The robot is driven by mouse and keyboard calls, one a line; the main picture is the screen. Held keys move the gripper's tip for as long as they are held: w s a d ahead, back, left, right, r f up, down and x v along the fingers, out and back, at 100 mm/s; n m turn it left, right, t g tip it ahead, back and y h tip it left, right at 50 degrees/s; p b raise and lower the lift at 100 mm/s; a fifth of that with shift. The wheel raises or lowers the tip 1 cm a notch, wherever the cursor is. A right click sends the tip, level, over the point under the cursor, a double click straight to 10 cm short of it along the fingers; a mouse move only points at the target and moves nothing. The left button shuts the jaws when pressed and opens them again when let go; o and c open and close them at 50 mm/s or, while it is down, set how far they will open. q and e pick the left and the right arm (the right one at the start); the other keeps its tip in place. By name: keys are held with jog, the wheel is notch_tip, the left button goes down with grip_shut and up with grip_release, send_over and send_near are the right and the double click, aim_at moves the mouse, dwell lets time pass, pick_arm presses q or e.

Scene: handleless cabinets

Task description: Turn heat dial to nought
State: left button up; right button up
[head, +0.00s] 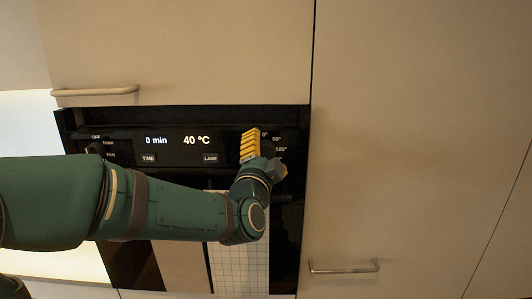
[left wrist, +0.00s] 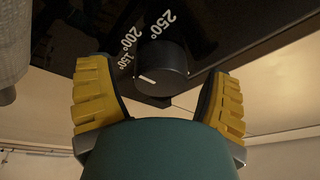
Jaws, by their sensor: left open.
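The heat dial (left wrist: 162,68) is a round black knob with a white mark on its face. In the left wrist view, the labels 150°, 200° and 250° curve around it on the black panel. Which value the mark points to is unclear. My left gripper (left wrist: 158,78) is open, its yellow-padded fingers on either side of the dial; contact cannot be told. In the head view my left gripper (head: 254,146) hides the dial, with labels 0°, 50° and 100° beside it. The right gripper is not in view.
The oven panel (head: 222,139) shows "0 min" and "40 °C", with TIME and LAMP buttons. Another knob (head: 94,149) is at its left. A cabinet handle (head: 95,91) is at upper left; another handle (head: 343,267) is at lower right. Flat cabinet fronts surround the oven.

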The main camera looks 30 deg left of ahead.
pick_arm(q)
jog(key=c, duration=1.2)
